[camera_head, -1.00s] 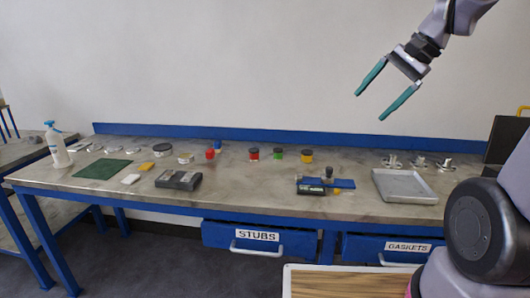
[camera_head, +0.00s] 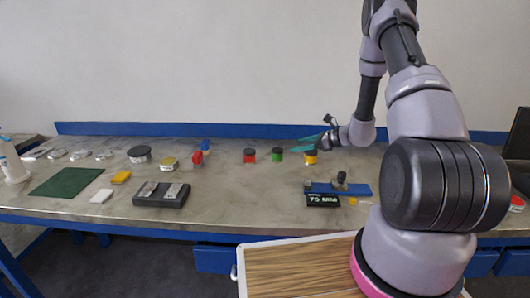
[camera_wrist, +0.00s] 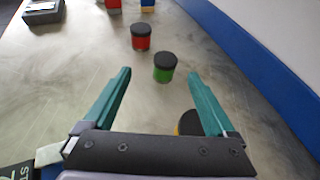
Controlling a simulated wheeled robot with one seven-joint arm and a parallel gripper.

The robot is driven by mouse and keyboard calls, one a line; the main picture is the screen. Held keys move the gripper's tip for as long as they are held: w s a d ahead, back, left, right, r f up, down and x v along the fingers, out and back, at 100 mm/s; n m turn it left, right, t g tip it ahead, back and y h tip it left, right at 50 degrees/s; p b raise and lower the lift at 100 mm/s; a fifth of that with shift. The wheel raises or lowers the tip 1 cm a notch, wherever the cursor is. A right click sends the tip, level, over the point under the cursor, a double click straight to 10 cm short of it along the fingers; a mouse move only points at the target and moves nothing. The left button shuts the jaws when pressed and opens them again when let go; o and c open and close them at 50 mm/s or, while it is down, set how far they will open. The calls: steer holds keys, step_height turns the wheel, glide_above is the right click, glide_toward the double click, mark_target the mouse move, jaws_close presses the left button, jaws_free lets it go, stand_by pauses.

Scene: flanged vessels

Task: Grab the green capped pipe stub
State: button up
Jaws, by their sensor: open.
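The green capped pipe stub (camera_head: 277,155) stands upright on the workbench, with a dark cap on top, between a red stub and a yellow stub. In the wrist view the green stub (camera_wrist: 165,67) is ahead of the fingertips, roughly centred between them and outside the jaws. My gripper (camera_wrist: 160,80) is open and empty. In the head view my gripper (camera_head: 310,143) is low over the bench at the yellow stub, right of the green one, with its teal fingers pointing left.
A red capped stub (camera_head: 249,156) stands left of the green one. A yellow capped stub (camera_head: 310,157) stands right, partly hidden by my gripper in the wrist view. A blue fixture (camera_head: 340,188) lies nearer the front. A blue backboard (camera_head: 150,129) runs behind.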

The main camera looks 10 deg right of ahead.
mark_target(280, 150)
steer(key=shift+w+a+f+m, duration=0.1)
steer(key=shift+w+f+m, duration=0.05)
steer(key=shift+w+f, duration=0.3)
steer(key=shift+w+a+f+m, duration=0.1)
steer(key=shift+w+f+m, duration=0.1)
steer(key=shift+f, duration=0.3)
steer(key=shift+t, duration=0.3)
steer(key=x, duration=1)
steer(key=shift+w+f, duration=0.15)
steer(key=shift+f, duration=0.05)
jaws_close()
